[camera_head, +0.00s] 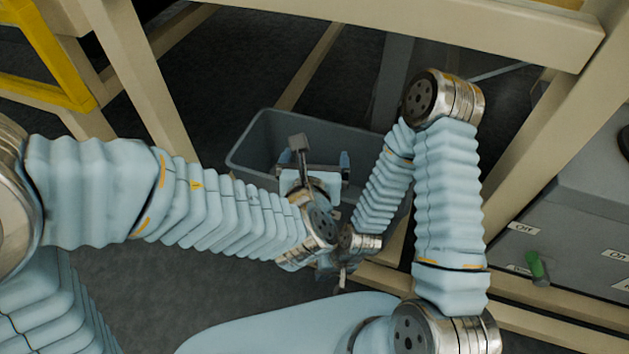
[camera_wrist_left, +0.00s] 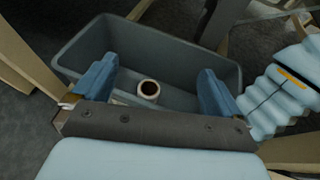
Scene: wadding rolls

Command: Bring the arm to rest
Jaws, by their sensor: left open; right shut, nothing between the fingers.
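My left gripper (camera_head: 314,168) is open over the grey bin in the head view. In the left wrist view its two blue fingers stand wide apart with nothing between them (camera_wrist_left: 155,75). A wadding roll (camera_wrist_left: 149,89) with a pale rim and dark hollow centre is inside the bin, beyond the fingers and apart from them. My right gripper (camera_head: 341,276) is low in the head view, below the left wrist, partly hidden. It is shut and no object shows in it.
The grey bin (camera_head: 250,134) stands on the dark floor, under a beige frame (camera_head: 480,29). A grey cabinet (camera_head: 570,215) with a green handle is at the right. A yellow frame (camera_head: 48,50) is at upper left. My two forearms are close together near the bin.

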